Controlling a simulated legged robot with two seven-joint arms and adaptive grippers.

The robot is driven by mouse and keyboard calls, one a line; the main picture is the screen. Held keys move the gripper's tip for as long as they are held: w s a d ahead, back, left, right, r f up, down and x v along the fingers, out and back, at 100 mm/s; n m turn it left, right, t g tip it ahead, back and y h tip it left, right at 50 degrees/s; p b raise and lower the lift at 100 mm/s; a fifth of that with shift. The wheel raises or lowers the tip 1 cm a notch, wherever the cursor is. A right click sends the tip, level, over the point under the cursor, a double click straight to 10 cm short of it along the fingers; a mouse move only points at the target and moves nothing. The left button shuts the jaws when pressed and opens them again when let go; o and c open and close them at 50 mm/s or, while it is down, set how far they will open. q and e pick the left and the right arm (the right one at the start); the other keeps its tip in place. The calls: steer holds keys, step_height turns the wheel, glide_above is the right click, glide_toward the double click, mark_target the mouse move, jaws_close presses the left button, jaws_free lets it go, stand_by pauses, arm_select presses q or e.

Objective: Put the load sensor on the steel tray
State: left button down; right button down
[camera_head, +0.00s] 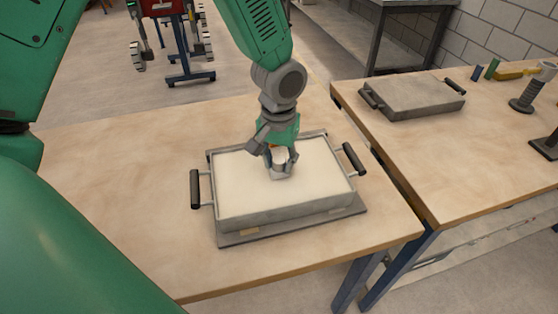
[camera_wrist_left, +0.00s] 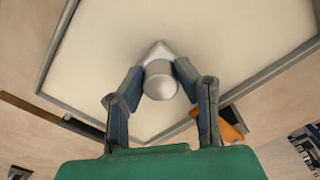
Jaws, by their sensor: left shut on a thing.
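My left gripper (camera_head: 279,160) reaches down over the middle of the pale sandbed (camera_head: 228,215) and is shut on a small light-grey piece, which I take to be the load sensor (camera_head: 279,156). In the left wrist view the load sensor (camera_wrist_left: 160,82) is a round grey cylinder with a pointed part beyond it, between the fingertips of the gripper (camera_wrist_left: 159,80). Its lower end is at or just above the sand; I cannot tell if it touches. The steel tray (camera_head: 415,95), flat and grey with dark handles, lies on the right-hand table. My right gripper is out of view.
The sandbed has raised black side handles (camera_head: 195,189) and stands on a wooden table (camera_head: 110,180). A gap separates it from the right-hand table (camera_head: 480,160). That table holds a dark ribbed post (camera_head: 526,95), a mug (camera_head: 545,71) and a yellow block (camera_head: 508,74).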

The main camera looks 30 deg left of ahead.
mark_target(278, 159)
arm_select(q)
steer(key=shift+d, duration=0.1)
steer(key=c, duration=1.2)
jaws_free()
steer(key=shift+a+f, duration=0.1)
steer(key=shift+a, duration=0.1)
step_height(278, 159, up, 12)
steer(key=p, duration=0.1)
steer(key=shift+r+p, duration=0.2)
steer(key=shift+p, duration=0.15)
